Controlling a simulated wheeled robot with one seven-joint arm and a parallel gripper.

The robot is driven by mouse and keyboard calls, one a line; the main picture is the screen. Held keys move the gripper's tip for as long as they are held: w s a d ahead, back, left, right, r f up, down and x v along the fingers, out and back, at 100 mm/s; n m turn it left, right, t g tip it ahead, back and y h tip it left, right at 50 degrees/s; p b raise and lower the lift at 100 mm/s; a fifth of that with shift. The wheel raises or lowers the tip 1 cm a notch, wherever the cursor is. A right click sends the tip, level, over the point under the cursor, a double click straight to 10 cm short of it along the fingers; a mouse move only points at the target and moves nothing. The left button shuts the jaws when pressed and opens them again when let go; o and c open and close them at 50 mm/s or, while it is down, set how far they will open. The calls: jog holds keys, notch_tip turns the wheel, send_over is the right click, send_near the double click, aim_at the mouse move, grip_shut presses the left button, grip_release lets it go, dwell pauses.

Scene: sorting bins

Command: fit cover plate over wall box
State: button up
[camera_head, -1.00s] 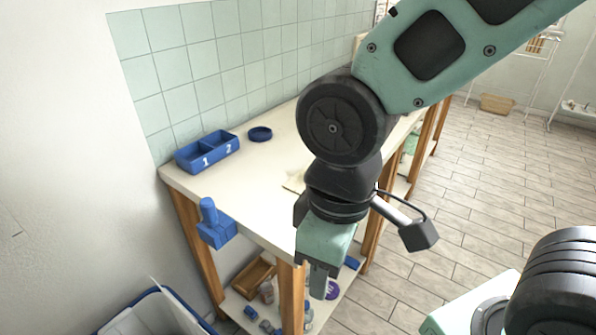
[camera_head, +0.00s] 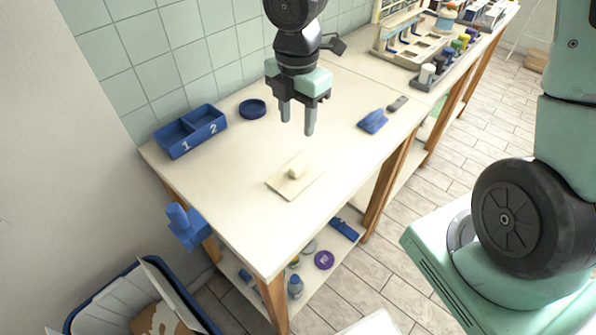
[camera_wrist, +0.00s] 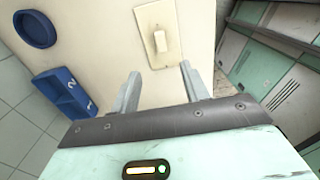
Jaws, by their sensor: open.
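A cream plate (camera_head: 283,184) with a raised block on it lies flat on the pale worktop, near the front left part. In the wrist view the cream plate (camera_wrist: 148,17) is beyond the fingertips, with small dark dots like screw holes and a toggle-like block. My gripper (camera_head: 296,124) is open and empty, pointing down above the worktop, behind the plate in the head view. In the wrist view my gripper (camera_wrist: 160,72) shows both fingers apart with nothing between them. I cannot make out a separate wall box.
A blue two-compartment bin (camera_head: 172,140) and a blue round dish (camera_head: 252,109) stand along the tiled wall. A blue tool (camera_head: 373,121) lies to the right. A blue vise-like fixture (camera_head: 187,228) sticks out at the front left edge. Worktop around the plate is clear.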

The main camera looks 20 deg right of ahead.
aim_at(298, 165)
notch_tip(298, 165, down, 12)
jog(key=shift+s+d+f+b, duration=0.1)
jog(key=shift+f+b, duration=0.05)
jog(key=shift+b, duration=0.5)
grip_shut()
